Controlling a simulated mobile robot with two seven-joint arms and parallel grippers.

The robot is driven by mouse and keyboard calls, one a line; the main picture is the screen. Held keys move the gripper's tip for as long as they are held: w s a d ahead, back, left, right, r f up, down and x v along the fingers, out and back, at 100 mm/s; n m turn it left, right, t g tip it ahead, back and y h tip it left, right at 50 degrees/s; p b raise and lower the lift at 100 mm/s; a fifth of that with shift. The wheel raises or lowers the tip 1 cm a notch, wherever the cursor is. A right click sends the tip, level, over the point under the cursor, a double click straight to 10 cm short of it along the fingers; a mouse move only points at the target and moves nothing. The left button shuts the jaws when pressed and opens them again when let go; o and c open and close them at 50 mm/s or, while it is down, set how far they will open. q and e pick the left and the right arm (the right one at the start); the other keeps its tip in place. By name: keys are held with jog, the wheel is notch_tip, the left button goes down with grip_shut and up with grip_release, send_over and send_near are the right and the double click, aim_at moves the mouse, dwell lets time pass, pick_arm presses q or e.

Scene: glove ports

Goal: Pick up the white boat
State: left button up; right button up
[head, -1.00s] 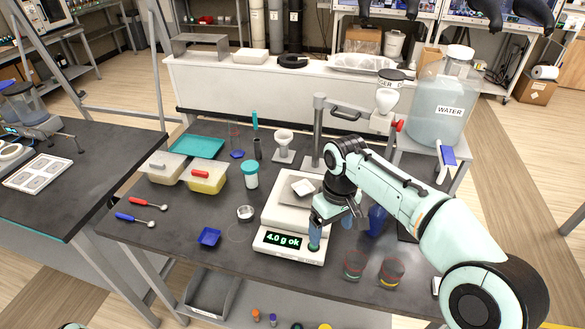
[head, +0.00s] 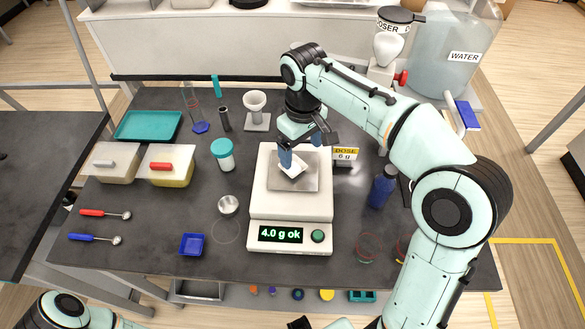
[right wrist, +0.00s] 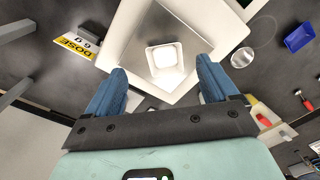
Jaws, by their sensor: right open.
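The white boat (head: 292,167) is a small square dish on the steel pan (head: 310,181) of the white scale (head: 262,207). The scale's display reads "4.0 g ok". In the right wrist view the boat (right wrist: 164,57) shows a white heap inside. My right gripper (head: 302,149) is open above the boat and partly covers it in the head view. In the right wrist view its blue fingers (right wrist: 160,84) stand apart, with the boat beyond and between them. I cannot tell the exact height gap. My left gripper is not in view; only part of my left arm shows at bottom left.
A "DOSE 6 g" sign (right wrist: 76,44) and a blue bottle (head: 382,187) stand right of the scale. A metal cup (head: 229,206), a blue tray (head: 192,244) and a teal-lidded jar (head: 223,154) are to its left. A funnel stand (head: 256,112) is behind.

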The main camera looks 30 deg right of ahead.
aim_at(298, 173)
jog(key=shift+w+f, duration=0.2)
jog(key=shift+f, duration=1.05)
jog(key=f, duration=0.3)
jog(key=f+b, duration=0.1)
jog(key=shift+a+f, duration=0.3)
jog(key=shift+f, duration=0.1)
jog(key=c, duration=1.2)
jog(key=shift+o, duration=0.2)
jog(key=shift+r, duration=0.1)
